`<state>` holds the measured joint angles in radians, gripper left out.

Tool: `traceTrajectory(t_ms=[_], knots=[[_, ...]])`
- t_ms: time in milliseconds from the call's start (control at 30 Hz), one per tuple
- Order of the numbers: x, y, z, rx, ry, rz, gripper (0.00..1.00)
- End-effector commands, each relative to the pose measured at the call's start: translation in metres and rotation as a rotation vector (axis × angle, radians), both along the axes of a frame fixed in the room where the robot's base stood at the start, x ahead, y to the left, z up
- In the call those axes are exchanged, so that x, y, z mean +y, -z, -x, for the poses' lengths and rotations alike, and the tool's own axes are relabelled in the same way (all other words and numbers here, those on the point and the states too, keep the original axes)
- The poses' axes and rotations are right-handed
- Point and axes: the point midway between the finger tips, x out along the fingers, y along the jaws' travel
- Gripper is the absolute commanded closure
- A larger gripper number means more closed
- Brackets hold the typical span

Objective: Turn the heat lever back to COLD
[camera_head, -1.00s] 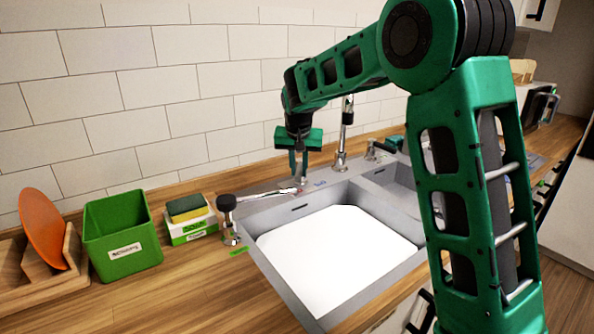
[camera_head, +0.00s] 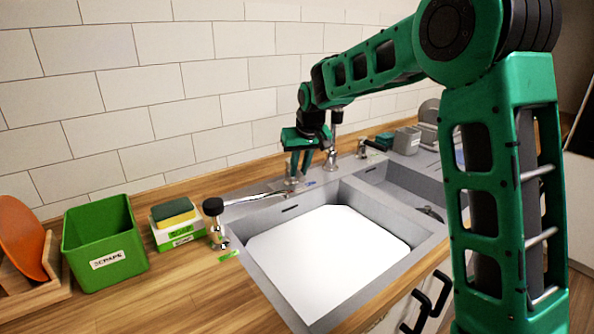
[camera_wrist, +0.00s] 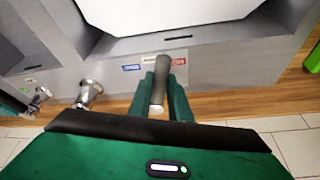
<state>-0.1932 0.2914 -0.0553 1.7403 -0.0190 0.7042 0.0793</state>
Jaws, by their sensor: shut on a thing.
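The heat lever is a grey cylindrical handle (camera_wrist: 160,85), seen between my gripper's green fingers (camera_wrist: 162,92) in the wrist view. Its end lies near a red label (camera_wrist: 178,62) and a white one; the blue label (camera_wrist: 131,68) is to the left. The lettering is too small to read surely. In the head view my gripper (camera_head: 296,172) reaches down to the sink's back rim, shut on the lever, which the fingers mostly hide. The blue label (camera_head: 311,183) shows just right of the fingers.
The sink (camera_head: 240,212) lies in front of my gripper. A chrome tap (camera_head: 331,155) stands close behind and right. A black-knobbed fitting (camera_head: 213,207) stands left, with a green bin (camera_head: 103,243) and a sponge on a box (camera_head: 173,212) beyond. Wooden counter is free at front left.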

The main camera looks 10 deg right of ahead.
Motion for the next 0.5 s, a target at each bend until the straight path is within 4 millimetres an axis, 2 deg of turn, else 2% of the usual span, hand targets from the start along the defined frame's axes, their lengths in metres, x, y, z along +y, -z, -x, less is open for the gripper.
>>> traceTrajectory(t_ms=[67,100,167,500], knots=[[-0.0006,-0.0005,-0.0002,-0.001,0.002,0.0,1.0],[-0.0006,-0.0005,-0.0002,-0.001,0.002,0.0,0.78],[-0.0005,-0.0004,-0.0002,-0.001,0.002,0.0,0.64],[-0.0002,-0.0019,0.0004,-0.001,0.002,0.0,0.64]])
